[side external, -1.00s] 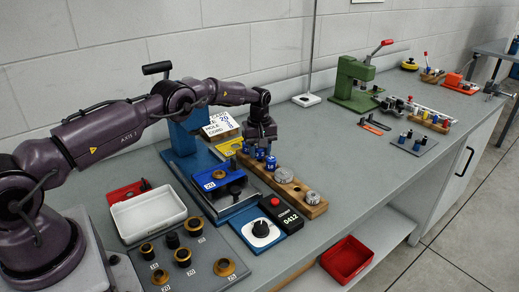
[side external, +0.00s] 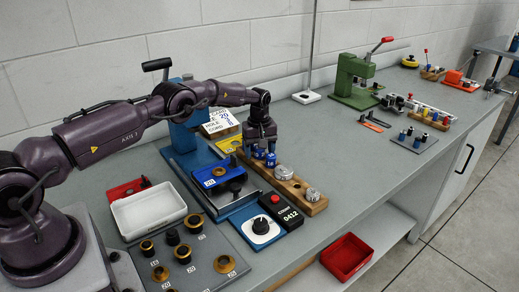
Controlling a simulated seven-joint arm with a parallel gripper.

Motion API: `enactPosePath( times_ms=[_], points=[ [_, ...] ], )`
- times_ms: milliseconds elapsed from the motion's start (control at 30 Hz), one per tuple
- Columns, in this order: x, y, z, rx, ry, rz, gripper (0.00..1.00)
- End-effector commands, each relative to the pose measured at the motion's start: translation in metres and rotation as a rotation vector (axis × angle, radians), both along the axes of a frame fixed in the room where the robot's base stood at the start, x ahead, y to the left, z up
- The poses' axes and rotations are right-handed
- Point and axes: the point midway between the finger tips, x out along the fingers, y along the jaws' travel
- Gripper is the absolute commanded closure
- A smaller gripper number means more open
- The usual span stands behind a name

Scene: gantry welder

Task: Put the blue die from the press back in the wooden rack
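The wooden rack (side external: 299,186) lies on the grey bench in the middle of the view. Small blue dies (side external: 271,160) show at its far end, and two silver round pieces (side external: 284,172) sit in its nearer part. My gripper (side external: 261,148) points down over the far end of the rack, right at the blue dies. Its fingers partly hide them, so I cannot tell whether it holds one or how wide the fingers stand. The blue press (side external: 184,138) with a black-gripped lever stands to the left of the rack.
A blue fixture (side external: 219,178) and a black box with a red button (side external: 281,210) flank the rack closely. A white tray (side external: 148,210) lies on the left.

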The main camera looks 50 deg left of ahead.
Motion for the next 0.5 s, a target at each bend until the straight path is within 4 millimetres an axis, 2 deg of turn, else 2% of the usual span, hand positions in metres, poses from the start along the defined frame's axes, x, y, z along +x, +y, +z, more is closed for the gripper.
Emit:
enactPosePath(
  times_ms=[300, 367, 500],
  points=[
    [0.000, 0.000, 0.002, 0.000, 0.002, 0.000, 0.33],
    [0.000, 0.000, 0.006, -0.001, 0.001, 0.000, 0.33],
    [0.000, 0.000, 0.030, 0.001, -0.001, 0.000, 0.33]
  ],
)
